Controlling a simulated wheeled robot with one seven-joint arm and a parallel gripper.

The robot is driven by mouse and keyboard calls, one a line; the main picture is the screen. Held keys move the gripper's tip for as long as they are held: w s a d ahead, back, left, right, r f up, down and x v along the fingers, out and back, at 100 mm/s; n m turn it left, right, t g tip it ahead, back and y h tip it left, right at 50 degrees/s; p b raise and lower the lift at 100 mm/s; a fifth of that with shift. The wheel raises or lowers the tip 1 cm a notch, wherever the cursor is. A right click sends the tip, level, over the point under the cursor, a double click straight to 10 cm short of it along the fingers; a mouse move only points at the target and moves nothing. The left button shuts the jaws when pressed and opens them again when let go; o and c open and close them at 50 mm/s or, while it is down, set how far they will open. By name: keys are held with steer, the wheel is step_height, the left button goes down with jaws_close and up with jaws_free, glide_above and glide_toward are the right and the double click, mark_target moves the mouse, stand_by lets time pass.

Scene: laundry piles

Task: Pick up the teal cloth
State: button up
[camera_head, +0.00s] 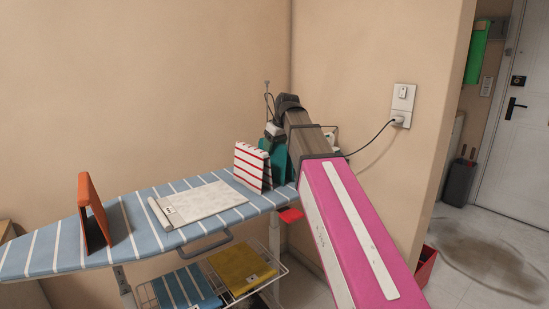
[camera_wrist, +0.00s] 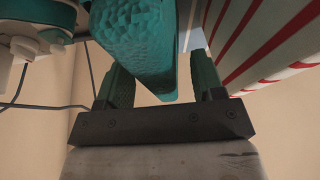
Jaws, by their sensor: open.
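The teal cloth (camera_head: 278,163) stands folded like a tent near the right end of the ironing board, behind and right of a red-and-white striped cloth (camera_head: 247,166). In the wrist view, the teal cloth (camera_wrist: 140,45) fills the upper middle, and its edge reaches into the gap between my fingers. My gripper (camera_wrist: 158,64) is open, with one finger on each side of that edge; I cannot tell whether either finger touches it. The striped cloth (camera_wrist: 255,40) is close beside the right finger. In the head view my arm hides part of the teal cloth's right side.
The blue striped ironing board (camera_head: 135,215) also holds a flat white cloth (camera_head: 195,203) and an upright orange cloth (camera_head: 93,212). A white and teal appliance (camera_wrist: 35,30) is near on the left in the wrist view. A cord runs to the wall socket (camera_head: 398,118). Folded cloths lie on the rack below.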

jaws_close()
stand_by(0.4)
